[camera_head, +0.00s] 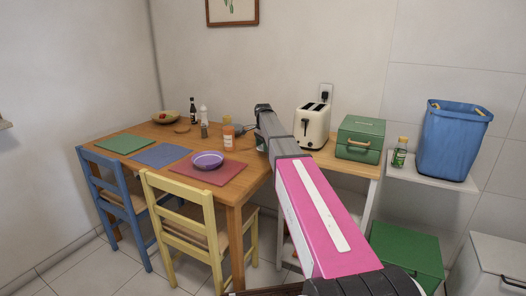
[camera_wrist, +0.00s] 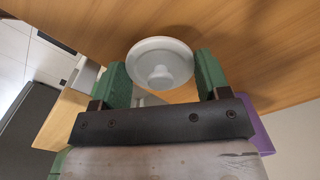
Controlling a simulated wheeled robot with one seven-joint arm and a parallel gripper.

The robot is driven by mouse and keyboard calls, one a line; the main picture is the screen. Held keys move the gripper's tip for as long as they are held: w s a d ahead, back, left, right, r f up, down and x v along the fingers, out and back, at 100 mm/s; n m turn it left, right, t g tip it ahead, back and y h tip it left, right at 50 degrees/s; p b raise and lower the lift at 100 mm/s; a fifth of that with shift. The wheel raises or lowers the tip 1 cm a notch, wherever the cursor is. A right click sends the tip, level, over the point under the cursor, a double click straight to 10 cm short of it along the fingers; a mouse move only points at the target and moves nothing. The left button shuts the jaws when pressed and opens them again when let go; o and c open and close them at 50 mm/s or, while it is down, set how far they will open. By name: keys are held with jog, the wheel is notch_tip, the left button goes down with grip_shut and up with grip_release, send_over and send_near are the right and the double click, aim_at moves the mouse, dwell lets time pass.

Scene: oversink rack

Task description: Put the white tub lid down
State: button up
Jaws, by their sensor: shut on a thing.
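The white tub lid (camera_wrist: 170,57), a round disc with a knob in its middle, is between the green fingers of my gripper (camera_wrist: 161,70) in the wrist view. The fingers are shut on it, and the knob side faces the camera. Brown wood of a tabletop (camera_wrist: 235,30) shows behind the lid; I cannot tell whether the lid touches it. In the head view my arm reaches to the right end of the dining table (camera_head: 245,178). The lid cannot be made out there.
Nearby on the table are an orange-brown bottle (camera_head: 228,133) and a purple bowl (camera_head: 207,160) on a red mat (camera_head: 212,174). A toaster (camera_head: 312,125) and green box (camera_head: 359,139) stand on the side counter. Blue (camera_head: 155,156) and green (camera_head: 124,144) mats have bare tops.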

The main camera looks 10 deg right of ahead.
jog(key=shift+f, duration=1.25)
jog(key=shift+f, duration=0.1)
jog(key=o, duration=0.9)
notch_tip(320, 180, up, 12)
jog(key=shift+r, duration=0.1)
